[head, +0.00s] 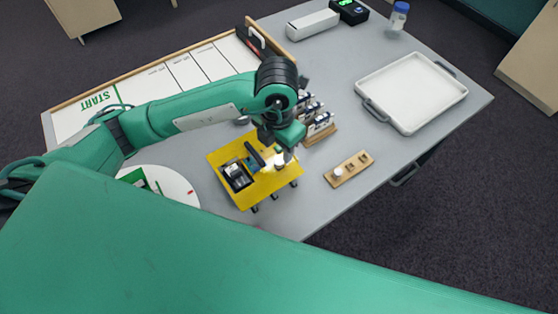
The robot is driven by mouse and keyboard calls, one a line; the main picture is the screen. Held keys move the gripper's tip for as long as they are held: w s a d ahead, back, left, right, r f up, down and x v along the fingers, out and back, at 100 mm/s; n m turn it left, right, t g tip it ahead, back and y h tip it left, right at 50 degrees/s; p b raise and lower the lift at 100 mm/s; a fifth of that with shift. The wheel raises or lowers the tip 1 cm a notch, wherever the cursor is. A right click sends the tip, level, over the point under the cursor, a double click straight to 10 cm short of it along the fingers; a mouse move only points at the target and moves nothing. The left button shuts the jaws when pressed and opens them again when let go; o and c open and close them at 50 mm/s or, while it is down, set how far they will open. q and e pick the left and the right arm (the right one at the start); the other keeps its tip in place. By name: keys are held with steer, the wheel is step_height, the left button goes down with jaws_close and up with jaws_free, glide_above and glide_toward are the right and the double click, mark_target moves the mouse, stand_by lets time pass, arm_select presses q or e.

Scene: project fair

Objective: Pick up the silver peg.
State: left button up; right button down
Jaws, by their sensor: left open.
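My left gripper (285,148) hangs over the right end of a yellow board (219,159). Its jaws are open. A small pale, silvery upright piece (280,162) shows just below the gripper at the yellow board. It looks like the silver peg, but it is small and partly hidden, and I cannot tell whether the fingers are around it or above it. The yellow board also bears a dark box-like part (236,177) and a dark bar. My right gripper is not in view.
A wooden block (359,163) with holes and a whitish round piece (337,172) stands right of the yellow board. A rack of small items (320,133) is close behind the gripper. A white tray (412,92) and a cup (398,17) are farther right. Grey table is bare between them.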

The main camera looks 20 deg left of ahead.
mark_target(279, 161)
arm_select(q)
step_height(279, 161, down, 5)
steer(key=shift+s+d+r+p, duration=0.1)
steer(key=shift+d+p, duration=0.05)
steer(key=shift+p, duration=0.35)
steer(key=shift+c, duration=0.7)
steer(key=c, duration=0.4)
jaws_close()
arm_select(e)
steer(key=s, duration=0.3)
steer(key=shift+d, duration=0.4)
